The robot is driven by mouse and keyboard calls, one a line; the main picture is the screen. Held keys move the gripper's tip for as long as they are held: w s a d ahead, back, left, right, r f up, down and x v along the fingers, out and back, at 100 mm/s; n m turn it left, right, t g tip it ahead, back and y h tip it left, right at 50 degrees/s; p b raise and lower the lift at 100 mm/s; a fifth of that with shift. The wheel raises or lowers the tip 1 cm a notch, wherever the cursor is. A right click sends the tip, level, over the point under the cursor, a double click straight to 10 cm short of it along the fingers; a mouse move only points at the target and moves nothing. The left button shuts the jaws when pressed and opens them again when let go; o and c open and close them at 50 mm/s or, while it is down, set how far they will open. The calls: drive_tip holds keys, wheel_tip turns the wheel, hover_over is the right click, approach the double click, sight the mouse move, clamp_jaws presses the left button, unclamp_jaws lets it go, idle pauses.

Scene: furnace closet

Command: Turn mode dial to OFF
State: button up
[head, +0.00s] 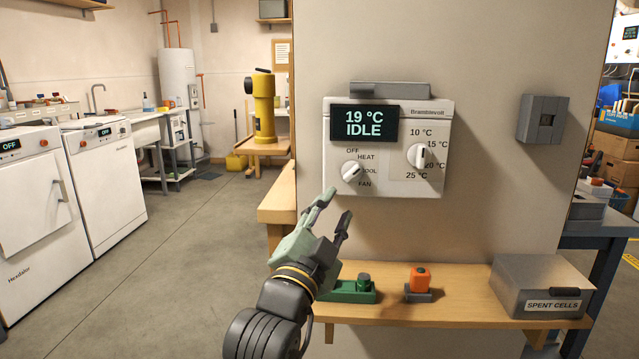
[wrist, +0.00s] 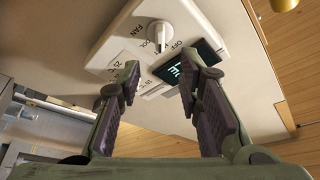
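A white thermostat panel (head: 440,112) is mounted on the wall block. Its screen (head: 364,123) reads 19 °C and IDLE. The round white mode dial (head: 352,172) is at its lower left, with OFF, HEAT, COOL and FAN printed around it. Its ridge runs diagonally from lower left to upper right; I cannot tell for sure which word it marks. My gripper (head: 336,205) is open and empty, below and in front of the dial. In the wrist view the dial (wrist: 160,35) shows beyond the parted fingers (wrist: 160,75), apart from them.
A temperature dial (head: 420,156) sits right of the mode dial. A grey ledge (head: 390,90) tops the panel. Below, a wooden shelf (head: 450,310) carries a green device (head: 348,291), an orange button block (head: 420,280) and a SPENT CELLS box (head: 545,285). A grey wall box (head: 543,120) is at right.

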sight(353, 175)
drive_tip(key=p+x, duration=0.2)
drive_tip(key=x, duration=0.8)
drive_tip(key=shift+w+d+r+p, duration=0.1)
drive_tip(key=shift+w+d+p, duration=0.15)
drive_tip(key=shift+p, duration=0.1)
drive_tip(key=shift+c, duration=0.5)
clamp_jaws()
